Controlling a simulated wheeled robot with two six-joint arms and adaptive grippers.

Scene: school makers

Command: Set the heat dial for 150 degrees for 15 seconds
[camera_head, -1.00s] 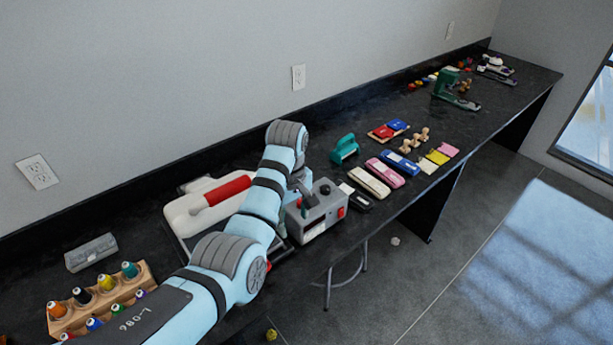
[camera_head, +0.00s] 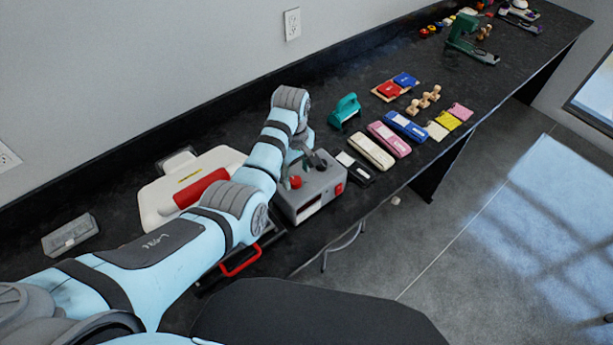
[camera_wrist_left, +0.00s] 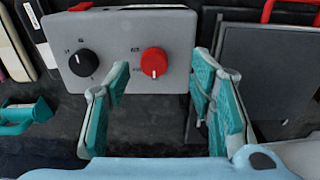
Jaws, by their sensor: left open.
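A grey control box (camera_head: 322,200) stands on the black counter, with a red switch (camera_head: 339,188) on its front. Its top carries a black dial (camera_head: 320,163) and a red dial (camera_head: 296,182). The left wrist view shows the black dial (camera_wrist_left: 83,63) and the red dial (camera_wrist_left: 154,62) with small markings that I cannot read. My left gripper (camera_head: 300,166) is over the box's left side, partly hidden by its own wrist. In the left wrist view its teal fingers (camera_wrist_left: 160,72) are open, with the red dial appearing between their tips and nothing held. My right gripper is out of view.
The wall runs behind the counter.

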